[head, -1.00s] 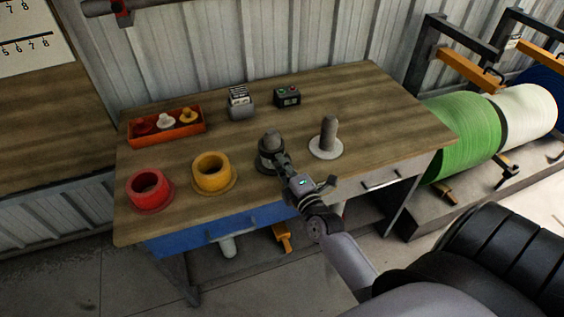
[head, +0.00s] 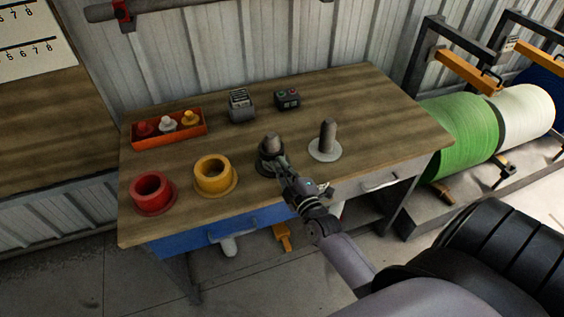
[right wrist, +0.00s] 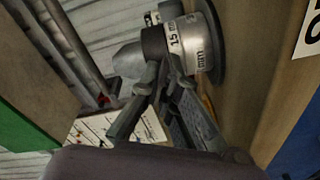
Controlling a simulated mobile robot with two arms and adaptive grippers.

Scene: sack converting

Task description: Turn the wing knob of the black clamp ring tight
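The black clamp ring (head: 268,158) sits low around a grey post (head: 273,141) on the table, left of a similar post. My right gripper (head: 281,169) is at the ring's near right side. In the right wrist view, the dark ring (right wrist: 154,42) shows beside a silvery cylinder (right wrist: 196,45) marked "15 mm" and a blunt grey tip (right wrist: 128,58). The right fingertips (right wrist: 168,78) are close together at the ring, with a narrow gap. The wing knob is not clearly visible; the fingers may hide it. I cannot tell whether they grip it. My left gripper is not in view.
A white-flanged post (head: 327,142) stands close right of the gripper. A yellow ring (head: 214,175) and a red ring (head: 151,192) lie left. An orange tray (head: 168,138), a grey labelled box (head: 241,106) and a dark button box (head: 287,98) stand behind. The table's right side is clear.

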